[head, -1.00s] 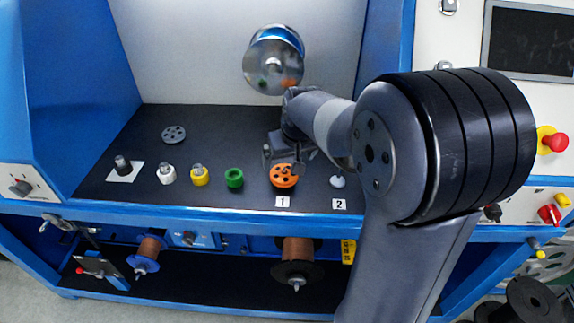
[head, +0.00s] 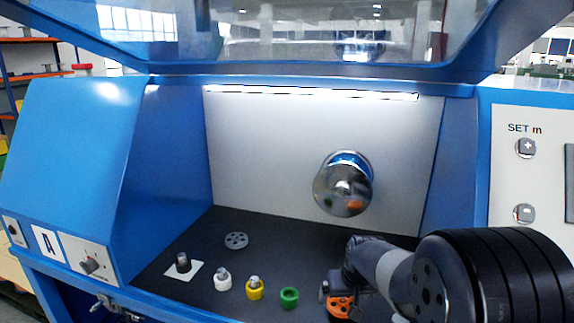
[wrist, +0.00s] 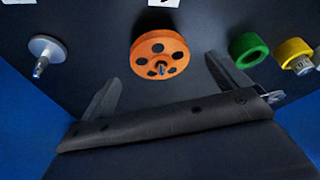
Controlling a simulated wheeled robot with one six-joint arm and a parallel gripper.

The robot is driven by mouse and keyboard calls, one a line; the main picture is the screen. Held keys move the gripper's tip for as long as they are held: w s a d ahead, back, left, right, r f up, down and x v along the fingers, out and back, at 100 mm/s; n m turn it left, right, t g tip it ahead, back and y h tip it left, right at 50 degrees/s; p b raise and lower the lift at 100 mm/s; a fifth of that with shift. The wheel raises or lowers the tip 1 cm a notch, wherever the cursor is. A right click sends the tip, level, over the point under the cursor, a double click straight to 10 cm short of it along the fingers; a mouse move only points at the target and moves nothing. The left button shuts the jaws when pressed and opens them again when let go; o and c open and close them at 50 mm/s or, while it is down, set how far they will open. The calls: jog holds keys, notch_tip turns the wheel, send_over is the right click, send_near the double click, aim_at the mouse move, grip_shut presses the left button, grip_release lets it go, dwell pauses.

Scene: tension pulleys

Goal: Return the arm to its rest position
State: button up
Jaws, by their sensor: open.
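My gripper (wrist: 165,85) is open and empty in the wrist view, its two fingers spread wide. The orange pulley (wrist: 160,55), a disc with several holes, lies beyond the fingertips, between them in the picture and apart from them. In the head view my arm reaches in from the lower right. The orange pulley (head: 341,306) shows partly there, beside the end of my arm. My gripper's fingers are mostly hidden in that view.
Green (head: 289,297), yellow (head: 254,289) and white (head: 222,280) pieces stand in a row on the dark deck. A grey holed disc (head: 236,240) lies behind them. A dark knob (head: 183,263) stands on a white patch. A shiny spool (head: 343,184) sticks out from the back wall.

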aim_at(343, 299)
jog(key=shift+x, duration=2)
jog(key=shift+r, duration=0.15)
jog(key=shift+s+r, duration=0.1)
jog(key=shift+s, duration=0.05)
jog(key=v, duration=1)
jog(key=x, duration=0.9)
jog(key=shift+f, duration=0.35)
jog(key=shift+w+r+p, duration=0.15)
jog(key=shift+w+p, duration=0.15)
jog(key=shift+p, duration=0.25)
notch_tip(343, 299, up, 4)
jog(key=p, duration=0.4)
jog(key=shift+r, duration=0.25)
